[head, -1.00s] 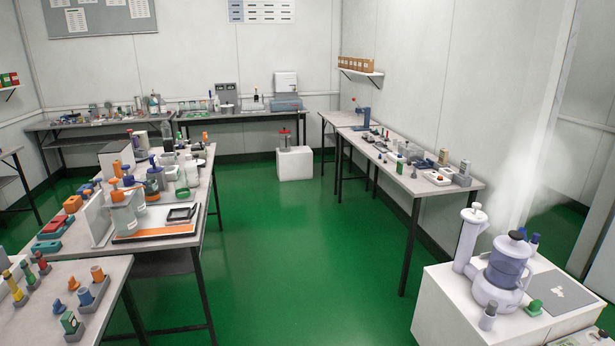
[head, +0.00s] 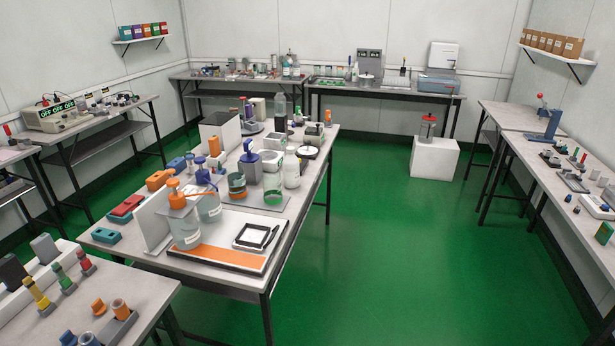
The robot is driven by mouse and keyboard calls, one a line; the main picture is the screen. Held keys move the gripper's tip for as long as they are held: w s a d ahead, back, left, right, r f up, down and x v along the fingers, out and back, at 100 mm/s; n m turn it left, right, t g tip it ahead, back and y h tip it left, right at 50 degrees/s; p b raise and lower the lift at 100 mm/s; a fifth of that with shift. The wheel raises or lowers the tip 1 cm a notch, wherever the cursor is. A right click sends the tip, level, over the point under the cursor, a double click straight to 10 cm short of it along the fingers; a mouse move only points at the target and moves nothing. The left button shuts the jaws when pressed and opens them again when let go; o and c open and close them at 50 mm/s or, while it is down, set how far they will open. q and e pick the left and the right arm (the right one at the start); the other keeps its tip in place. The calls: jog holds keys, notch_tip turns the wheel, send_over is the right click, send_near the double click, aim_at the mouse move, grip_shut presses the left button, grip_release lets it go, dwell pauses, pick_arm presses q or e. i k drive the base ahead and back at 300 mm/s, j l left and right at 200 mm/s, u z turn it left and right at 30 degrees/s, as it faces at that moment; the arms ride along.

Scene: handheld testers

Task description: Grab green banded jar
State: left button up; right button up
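Neither of my grippers is in the head view. On the middle table (head: 212,275) stands a clear jar (head: 273,189) with green at its base and at its top edge. Just left of it is a small jar (head: 237,186) with a dark green band and orange near its base. I cannot tell at this size which of the two is the green banded jar. Both stand upright, apart from any gripper.
Close by are a white jar (head: 291,170), a blue bottle in a grey block (head: 250,163), orange-topped beakers (head: 184,222), and a tray (head: 214,257) with a black frame (head: 257,236). A second table (head: 150,290) is at front left.

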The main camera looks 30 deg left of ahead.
aim_at(272, 179)
jog(key=i+l+u, duration=0.25)
jog(key=i+u, duration=0.2)
jog(key=i+l+u, duration=0.5)
jog(key=i, duration=0.15)
